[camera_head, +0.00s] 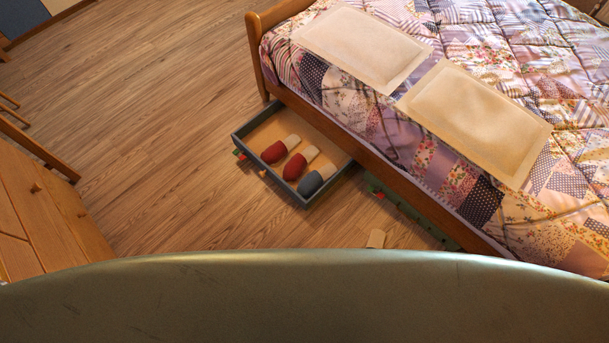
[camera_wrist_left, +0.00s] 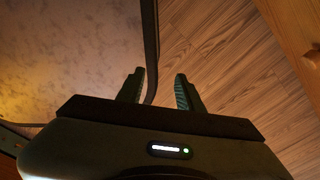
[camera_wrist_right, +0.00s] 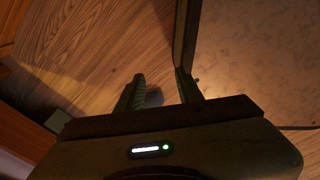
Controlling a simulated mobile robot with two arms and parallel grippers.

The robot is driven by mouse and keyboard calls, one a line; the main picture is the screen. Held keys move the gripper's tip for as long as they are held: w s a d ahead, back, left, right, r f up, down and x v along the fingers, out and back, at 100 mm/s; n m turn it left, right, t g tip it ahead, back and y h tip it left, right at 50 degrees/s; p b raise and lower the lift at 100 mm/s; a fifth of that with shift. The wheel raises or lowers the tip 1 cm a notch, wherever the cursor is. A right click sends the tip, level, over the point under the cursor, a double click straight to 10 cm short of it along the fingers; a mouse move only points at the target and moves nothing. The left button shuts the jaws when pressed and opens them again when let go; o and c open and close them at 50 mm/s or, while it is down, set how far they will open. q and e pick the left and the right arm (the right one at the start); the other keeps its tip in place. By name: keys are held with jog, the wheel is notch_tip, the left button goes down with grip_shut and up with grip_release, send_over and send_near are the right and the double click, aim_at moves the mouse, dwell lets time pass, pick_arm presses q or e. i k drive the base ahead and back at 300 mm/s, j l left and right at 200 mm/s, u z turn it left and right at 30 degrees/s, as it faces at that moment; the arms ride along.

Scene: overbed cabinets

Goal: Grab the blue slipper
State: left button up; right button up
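The blue slipper (camera_head: 317,179) lies in an open drawer (camera_head: 334,181) that is pulled out from under the bed. It is at the drawer's near right end, with its beige part toward the upper right. Two red slippers (camera_head: 284,148) lie beside it in the drawer. My left gripper (camera_wrist_left: 158,88) shows in the left wrist view with its fingers apart and nothing held. My right gripper (camera_wrist_right: 160,90) shows in the right wrist view, also with fingers apart and nothing held. Neither gripper shows in the head view. No slipper can be made out in either wrist view.
The bed (camera_head: 470,50) with a patchwork quilt and two cream pillows (camera_head: 478,118) fills the upper right. A wooden cabinet (camera_head: 35,215) stands at the left. A small beige thing (camera_head: 376,238) is on the floor near the bed. Wooden floor (camera_head: 160,130) left of the drawer is clear.

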aim_at(308, 185)
jog(key=i+j+z, duration=0.3)
jog(key=j+z, duration=0.25)
jog(key=i+j+z, duration=0.15)
jog(key=j+z, duration=0.15)
